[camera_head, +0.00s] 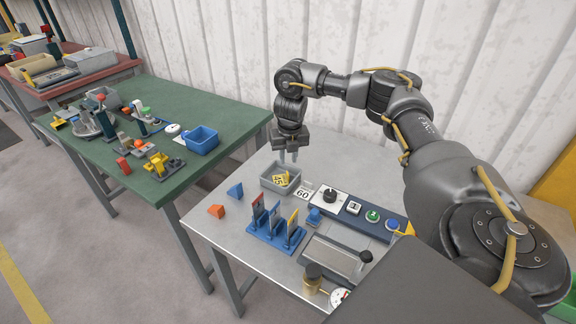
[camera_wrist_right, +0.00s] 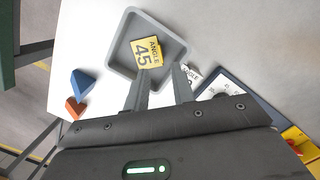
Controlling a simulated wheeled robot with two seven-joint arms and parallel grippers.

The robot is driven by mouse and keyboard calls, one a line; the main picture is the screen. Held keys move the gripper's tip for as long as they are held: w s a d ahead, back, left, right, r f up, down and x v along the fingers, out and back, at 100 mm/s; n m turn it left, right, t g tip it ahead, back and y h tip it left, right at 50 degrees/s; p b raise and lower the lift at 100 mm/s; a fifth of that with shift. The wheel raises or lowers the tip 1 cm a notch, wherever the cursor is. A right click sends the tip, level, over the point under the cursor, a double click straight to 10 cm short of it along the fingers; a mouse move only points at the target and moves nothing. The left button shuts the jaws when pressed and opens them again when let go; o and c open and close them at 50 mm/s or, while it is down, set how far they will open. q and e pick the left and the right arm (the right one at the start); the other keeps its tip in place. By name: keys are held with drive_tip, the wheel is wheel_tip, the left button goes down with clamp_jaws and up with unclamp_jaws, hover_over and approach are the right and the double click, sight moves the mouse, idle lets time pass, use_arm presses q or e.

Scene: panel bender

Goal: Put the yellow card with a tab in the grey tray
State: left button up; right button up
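The yellow card (camera_head: 282,179), printed "ANGLE 45", lies inside the grey tray (camera_head: 267,187) near the back of the table. In the right wrist view the card (camera_wrist_right: 146,52) rests on the floor of the tray (camera_wrist_right: 118,58), turned slightly, and its lower edge is close to one fingertip. Its tab cannot be made out clearly. My right gripper (camera_head: 289,157) is above the tray, pointing down. In the wrist view its two fingers (camera_wrist_right: 161,82) are apart with nothing between them. My left gripper is not in view.
A white card marked 60 (camera_head: 303,193) lies right of the tray. A blue rack (camera_head: 272,236) with upright coloured cards stands in front. A control panel (camera_head: 355,213) is to the right. Blue and orange blocks (camera_head: 216,211) are at left. A green table (camera_head: 190,92) stands farther left.

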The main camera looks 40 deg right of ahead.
drive_tip(key=shift+s+a+r+p, duration=0.1)
drive_tip(key=shift+s+r+p, duration=0.1)
drive_tip(key=shift+r, duration=0.95)
drive_tip(key=shift+s+a+r+p, duration=0.1)
drive_tip(key=shift+s+r+p, duration=0.05)
drive_tip(key=shift+r, duration=1)
